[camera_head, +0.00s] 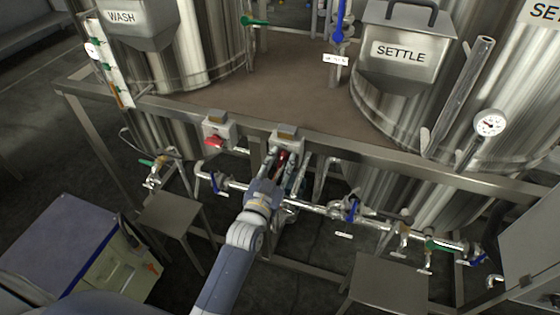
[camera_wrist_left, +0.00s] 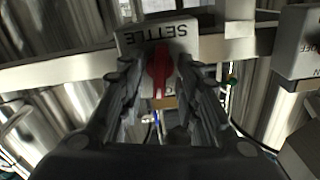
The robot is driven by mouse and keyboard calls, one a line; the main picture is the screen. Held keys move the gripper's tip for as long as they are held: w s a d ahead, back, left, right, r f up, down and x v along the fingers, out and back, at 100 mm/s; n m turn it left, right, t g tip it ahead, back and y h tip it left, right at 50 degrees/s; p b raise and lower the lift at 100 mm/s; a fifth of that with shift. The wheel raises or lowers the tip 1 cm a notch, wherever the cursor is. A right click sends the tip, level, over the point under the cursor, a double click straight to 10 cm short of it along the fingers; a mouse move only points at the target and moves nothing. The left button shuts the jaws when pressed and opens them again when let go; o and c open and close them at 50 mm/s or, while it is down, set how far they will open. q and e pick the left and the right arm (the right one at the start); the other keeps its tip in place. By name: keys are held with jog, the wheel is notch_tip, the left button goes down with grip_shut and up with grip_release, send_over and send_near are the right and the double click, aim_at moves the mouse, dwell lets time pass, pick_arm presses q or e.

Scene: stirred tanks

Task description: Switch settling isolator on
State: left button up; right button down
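The settling isolator (camera_wrist_left: 188,42) is a pale box on the frame rail, with "SETTLE" reading upside down in the left wrist view. It also shows in the head view (camera_head: 285,138), partly hidden by my gripper. Its red handle (camera_wrist_left: 160,72) lies lengthwise between my fingers, pointing up and down in the wrist picture. My left gripper (camera_wrist_left: 159,68) is open, with a finger on each side of the handle and small gaps visible. In the head view my left gripper (camera_head: 287,160) is just below and in front of the box. My right gripper is not in view.
A second isolator box with a red handle (camera_head: 214,143) sits on the same rail to the left. Pipes with blue-handled valves (camera_head: 352,208) run below the rail. Steel tanks labelled WASH (camera_head: 205,45) and SETTLE (camera_head: 375,110) stand behind. A small steel stool (camera_head: 168,213) stands at the lower left.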

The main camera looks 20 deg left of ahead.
pick_arm(q)
grip_shut()
